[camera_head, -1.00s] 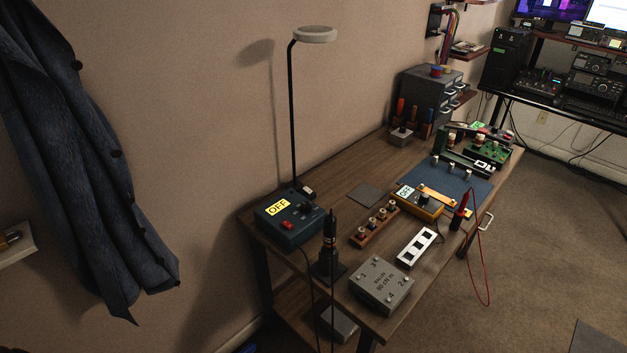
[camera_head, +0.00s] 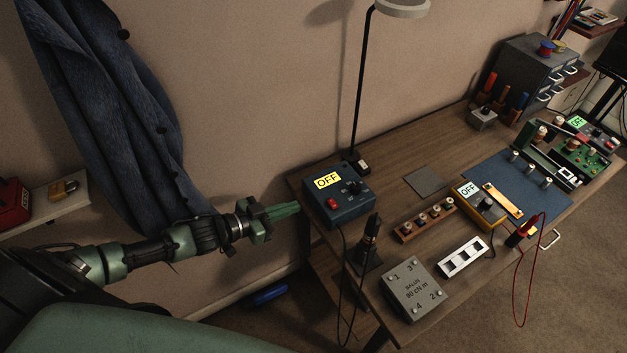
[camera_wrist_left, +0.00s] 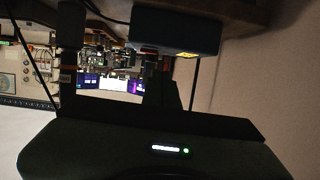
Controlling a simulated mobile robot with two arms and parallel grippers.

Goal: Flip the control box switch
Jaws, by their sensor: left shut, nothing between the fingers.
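The control box (camera_head: 345,206) is dark teal and stands at the left end of the workbench. Its top has a yellow display reading OFF (camera_head: 327,181), a red switch (camera_head: 332,203) and a dark knob. My left gripper (camera_head: 298,208) is shut and empty. Its tips are close to the box's left side; I cannot tell whether they touch. In the left wrist view the box (camera_wrist_left: 177,32) shows as a dark block near the top, just past the fingers. My right gripper is not in view.
A soldering iron in its stand (camera_head: 370,243) is right in front of the box, with a cable hanging by the bench edge. A lamp (camera_head: 363,90) rises behind the box. A grey block (camera_head: 412,290) and a yellow meter (camera_head: 480,208) are farther right.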

